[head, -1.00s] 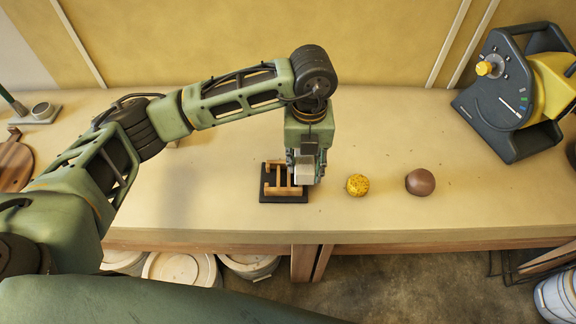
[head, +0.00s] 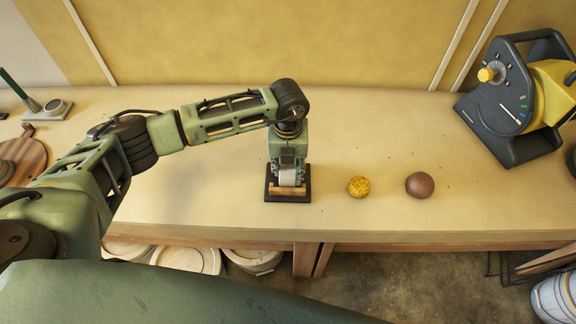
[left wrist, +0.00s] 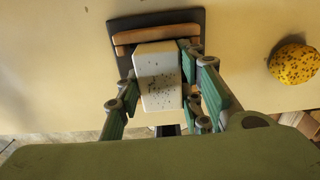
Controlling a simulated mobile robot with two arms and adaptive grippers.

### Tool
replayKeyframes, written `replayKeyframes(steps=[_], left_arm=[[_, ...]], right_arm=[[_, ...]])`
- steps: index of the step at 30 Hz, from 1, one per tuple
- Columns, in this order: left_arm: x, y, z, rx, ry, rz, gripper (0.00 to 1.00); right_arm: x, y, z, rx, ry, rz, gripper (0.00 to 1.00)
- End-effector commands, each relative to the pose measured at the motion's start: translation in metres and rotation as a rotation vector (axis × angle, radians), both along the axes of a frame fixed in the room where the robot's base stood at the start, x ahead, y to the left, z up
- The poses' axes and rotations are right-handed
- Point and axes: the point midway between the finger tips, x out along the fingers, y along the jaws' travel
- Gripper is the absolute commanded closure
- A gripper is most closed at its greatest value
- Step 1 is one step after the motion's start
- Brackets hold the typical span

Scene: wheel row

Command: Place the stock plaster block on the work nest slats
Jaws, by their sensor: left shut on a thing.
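The plaster block is white with dark specks and shows in the left wrist view (left wrist: 158,77). My left gripper (left wrist: 160,92) is shut on it, with a finger on each side. In the head view my left gripper (head: 288,176) is over the work nest, and the pale block (head: 289,175) is mostly hidden by it. The work nest is a dark base (head: 289,199) with wooden slats (head: 289,190). It also shows in the left wrist view, with one slat (left wrist: 155,38) beyond the block. I cannot tell whether the block touches the slats. My right gripper is not in view.
A yellow speckled ball (head: 358,186) and a brown ball (head: 420,185) lie right of the nest. A dark and yellow machine (head: 505,100) stands at the back right. A wooden board (head: 22,160) lies at the left. The table's front edge is close below the nest.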

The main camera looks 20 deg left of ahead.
Motion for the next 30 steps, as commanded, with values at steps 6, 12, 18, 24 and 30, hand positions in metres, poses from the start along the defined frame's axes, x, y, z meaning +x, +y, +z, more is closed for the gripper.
replayKeyframes(steps=[6, 12, 18, 24, 30], left_arm=[[0.000, 0.000, -0.003, 0.000, 0.000, 0.000, 0.59], [0.000, 0.000, -0.002, 0.000, 0.000, 0.000, 0.47], [0.000, 0.000, -0.002, 0.000, 0.000, 0.000, 0.47], [0.001, -0.001, 0.008, -0.002, -0.004, 0.000, 0.47], [0.002, 0.000, 0.047, -0.001, -0.007, -0.002, 0.47]], right_arm=[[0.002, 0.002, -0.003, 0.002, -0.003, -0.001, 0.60], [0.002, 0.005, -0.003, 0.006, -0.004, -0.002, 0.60], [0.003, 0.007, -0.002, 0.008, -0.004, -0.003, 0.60], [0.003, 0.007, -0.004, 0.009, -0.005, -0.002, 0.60], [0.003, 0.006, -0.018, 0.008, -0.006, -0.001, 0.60]])
